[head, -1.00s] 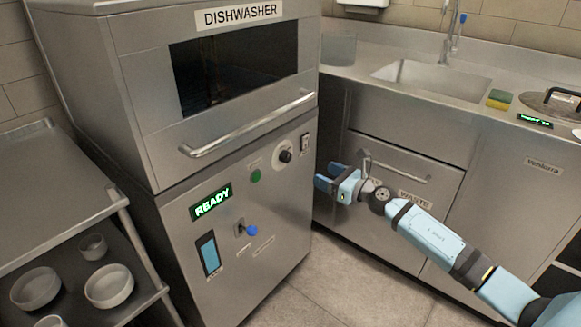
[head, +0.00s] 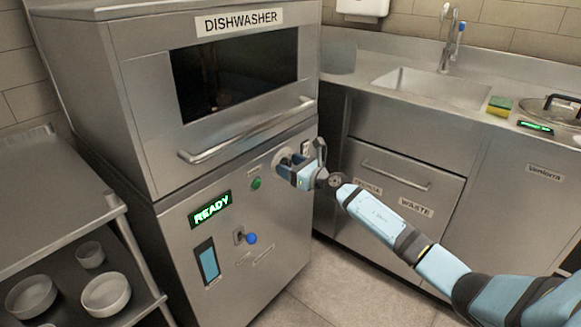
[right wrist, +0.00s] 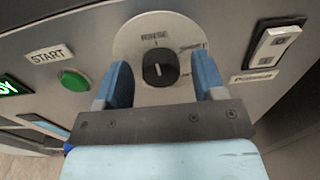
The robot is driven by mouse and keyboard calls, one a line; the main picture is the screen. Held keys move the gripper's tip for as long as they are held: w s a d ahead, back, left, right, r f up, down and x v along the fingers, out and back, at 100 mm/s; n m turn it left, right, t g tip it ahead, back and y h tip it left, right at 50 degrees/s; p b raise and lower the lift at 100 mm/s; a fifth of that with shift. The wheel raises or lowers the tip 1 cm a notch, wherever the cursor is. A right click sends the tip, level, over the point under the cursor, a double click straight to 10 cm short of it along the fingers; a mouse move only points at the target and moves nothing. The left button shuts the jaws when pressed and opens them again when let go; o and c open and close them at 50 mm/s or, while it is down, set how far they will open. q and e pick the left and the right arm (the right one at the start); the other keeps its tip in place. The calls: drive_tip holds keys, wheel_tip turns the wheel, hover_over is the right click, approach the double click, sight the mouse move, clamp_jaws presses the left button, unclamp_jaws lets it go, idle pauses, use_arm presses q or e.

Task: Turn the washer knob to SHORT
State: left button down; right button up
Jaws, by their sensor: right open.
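The washer is the steel dishwasher (head: 235,215) at the left of the head view. Its black knob (right wrist: 160,68) sits on a round pale dial plate in the right wrist view. The knob's white mark points about straight up, towards the top label, which seems to read RINSE. A label like SHORT is at the plate's upper right; a lower right label is partly hidden. My right gripper (right wrist: 160,85) is open, its blue fingers on either side of the knob, apart from it. In the head view the right gripper (head: 290,168) hides the knob. My left gripper is not in view.
A green START button (right wrist: 75,82) is left of the dial and a rocker switch (right wrist: 275,50) is right of it. The door handle (head: 250,130) runs above the panel. A blue-tipped lever (head: 251,238) is below. The READY display (head: 210,208) is lit.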

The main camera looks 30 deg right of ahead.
drive_tip(key=c, duration=0.9)
